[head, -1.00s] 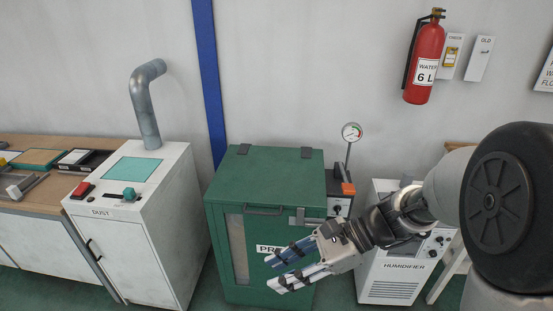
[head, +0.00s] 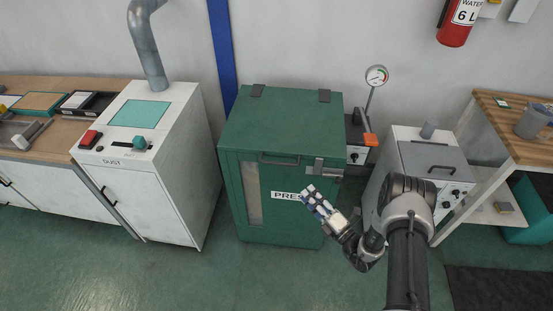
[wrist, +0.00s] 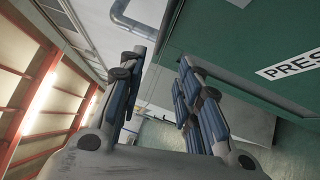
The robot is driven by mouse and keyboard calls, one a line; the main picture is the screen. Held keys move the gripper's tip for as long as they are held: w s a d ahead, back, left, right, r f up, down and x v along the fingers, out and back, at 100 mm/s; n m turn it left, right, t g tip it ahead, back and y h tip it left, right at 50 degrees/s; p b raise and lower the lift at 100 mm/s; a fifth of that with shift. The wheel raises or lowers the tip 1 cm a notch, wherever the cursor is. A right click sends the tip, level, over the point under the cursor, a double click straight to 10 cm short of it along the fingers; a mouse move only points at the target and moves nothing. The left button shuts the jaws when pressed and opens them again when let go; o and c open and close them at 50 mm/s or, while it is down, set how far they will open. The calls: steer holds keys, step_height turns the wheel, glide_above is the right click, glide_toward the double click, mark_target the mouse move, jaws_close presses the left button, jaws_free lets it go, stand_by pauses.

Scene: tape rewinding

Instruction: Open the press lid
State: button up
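The green press (head: 285,150) stands in the middle of the head view against the wall. Its lid (head: 285,115) is closed flat on top, with two dark hinges at the back edge. A dark bar handle (head: 279,160) is on the upper front, and a metal latch (head: 322,168) sits at the front right corner. My gripper (head: 312,199) is in front of the press's right side, below the latch, close to the PRESS label. In the wrist view its two blue-padded fingers (wrist: 160,85) are apart with nothing between them. The press's green side also shows in the wrist view (wrist: 235,50).
The white dust cabinet (head: 150,190) stands left of the press. A gauge on a stalk (head: 376,76) and an orange-topped device (head: 369,139) are behind its right side. The humidifier (head: 430,155) is to the right. Green floor (head: 250,275) in front is clear.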

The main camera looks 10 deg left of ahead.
mark_target(279, 163)
steer(key=b+x, duration=0.3)
steer(key=x, duration=1.4)
steer(key=shift+w+b, duration=0.1)
steer(key=shift+b, duration=0.3)
steer(key=shift+c, duration=0.2)
jaws_close()
